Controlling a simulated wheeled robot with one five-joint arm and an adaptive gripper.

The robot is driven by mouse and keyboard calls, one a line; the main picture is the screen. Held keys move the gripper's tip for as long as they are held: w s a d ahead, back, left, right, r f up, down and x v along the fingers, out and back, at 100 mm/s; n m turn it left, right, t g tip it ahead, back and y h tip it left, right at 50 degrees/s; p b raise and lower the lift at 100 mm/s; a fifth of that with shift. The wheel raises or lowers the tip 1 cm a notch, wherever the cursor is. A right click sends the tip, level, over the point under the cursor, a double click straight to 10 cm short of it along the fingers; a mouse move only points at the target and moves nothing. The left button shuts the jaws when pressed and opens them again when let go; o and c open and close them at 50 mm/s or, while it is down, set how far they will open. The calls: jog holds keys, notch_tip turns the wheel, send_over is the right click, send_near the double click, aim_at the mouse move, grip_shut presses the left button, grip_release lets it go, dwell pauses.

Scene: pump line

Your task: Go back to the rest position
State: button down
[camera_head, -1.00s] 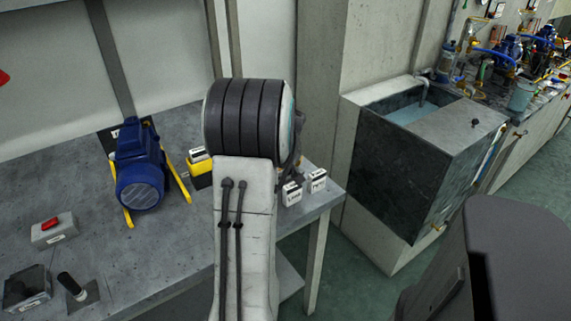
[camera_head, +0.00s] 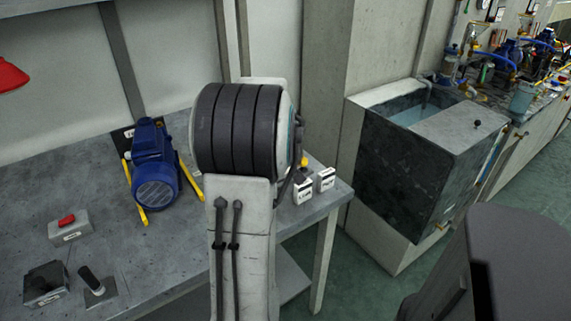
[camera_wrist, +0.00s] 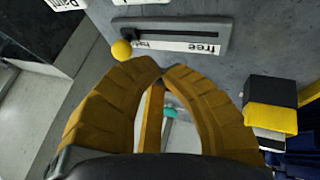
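My gripper (camera_wrist: 161,74) shows in the wrist view as two thick yellow fingers, curved inward with their tips together. I see nothing held between the tips; a yellow bar and a small teal piece show in the gap behind them. Beyond the tips is a slotted plate (camera_wrist: 175,38) with a label reading "free" and a second word. A yellow ball knob (camera_wrist: 121,50) stands at its left end, apart from the fingers. In the head view my arm is raised in the middle and hides the gripper. A yellow spot (camera_head: 304,161) shows just right of it.
A blue pump (camera_head: 154,170) on yellow rails stands on the grey bench (camera_head: 185,255). A red-button box (camera_head: 69,228) and a black-handled lever (camera_head: 92,281) are at its left. White labelled blocks (camera_head: 326,180) sit at the right corner. A dark water tank (camera_head: 405,165) stands further right.

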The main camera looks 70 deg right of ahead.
jog(key=v, duration=0.6)
jog(key=shift+a+r+p, duration=0.15)
jog(key=shift+r+p, duration=0.1)
jog(key=shift+p, duration=0.05)
jog(key=s+a+f+m+g+y, duration=0.1)
jog(key=a+f+m+y, duration=0.25)
jog(key=a, duration=0.45)
jog(key=s+a+f+m+y, duration=0.1)
jog(key=a+f+m+y, duration=0.2)
jog(key=a, duration=0.5)
jog(key=w+a+r+n+t+p, duration=0.1)
jog(key=w+a+r+n+p, duration=0.1)
jog(key=a, duration=0.7)
jog(key=w+a+r+n+p, duration=0.3)
jog(key=a+r+n+p, duration=0.2)
jog(key=a+r, duration=0.3)
jog(key=w+a+r+n+t+p, duration=0.1)
jog(key=w+a+r+n+p, duration=0.2)
jog(key=a, duration=0.7)
notch_tip(320, 180, up, 2)
jog(key=shift+w+a+n+t+p, duration=0.15)
jog(key=shift+w+n+t+p, duration=0.15)
jog(key=shift+n+p, duration=0.65)
